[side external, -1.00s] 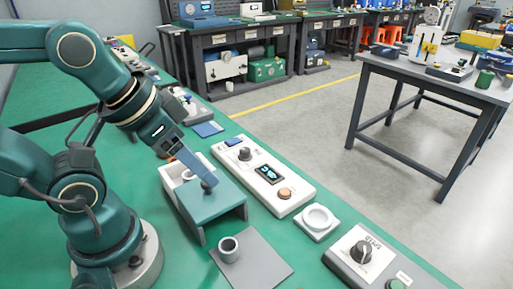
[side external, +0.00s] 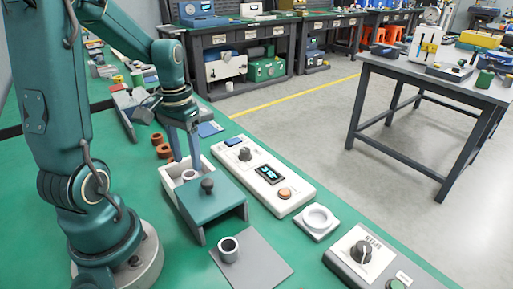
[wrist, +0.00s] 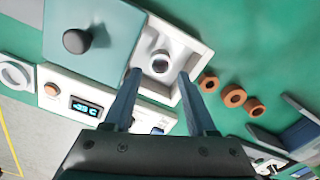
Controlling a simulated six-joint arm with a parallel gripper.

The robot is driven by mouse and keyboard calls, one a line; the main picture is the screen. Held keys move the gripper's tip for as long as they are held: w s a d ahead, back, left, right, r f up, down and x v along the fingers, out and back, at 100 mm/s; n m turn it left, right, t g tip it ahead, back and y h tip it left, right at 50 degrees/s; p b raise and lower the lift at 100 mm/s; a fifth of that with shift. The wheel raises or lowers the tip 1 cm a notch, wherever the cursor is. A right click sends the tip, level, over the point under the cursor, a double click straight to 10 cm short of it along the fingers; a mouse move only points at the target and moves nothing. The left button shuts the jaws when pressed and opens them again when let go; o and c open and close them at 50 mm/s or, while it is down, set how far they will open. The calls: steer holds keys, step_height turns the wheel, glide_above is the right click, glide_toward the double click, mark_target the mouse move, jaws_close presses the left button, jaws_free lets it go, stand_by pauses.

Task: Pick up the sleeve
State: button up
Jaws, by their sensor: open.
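A pale hollow sleeve (wrist: 160,62) stands upright inside the uncovered end of a white box (wrist: 205,50). In the side view this sleeve (side external: 188,175) shows only partly above the box wall. A teal cover with a dark knob (side external: 208,187) lies over the rest of the box. My gripper (side external: 184,163) points down over the uncovered end, with its jaws open. In the wrist view my gripper's (wrist: 159,75) fingertips lie to either side of the sleeve, with nothing between them touching it that I can see. A second grey sleeve (side external: 229,249) stands on a grey mat.
Several copper-brown rings (wrist: 234,96) lie beside the box. A white control unit with a display (side external: 265,175) stands close on the box's other side. A white round dish (side external: 317,219) and a grey dial unit (side external: 362,255) are nearer the front. The grey mat (side external: 262,262) has bare room.

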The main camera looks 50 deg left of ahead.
mark_target(189, 173)
steer(key=shift+f, duration=2.55)
jaws_close()
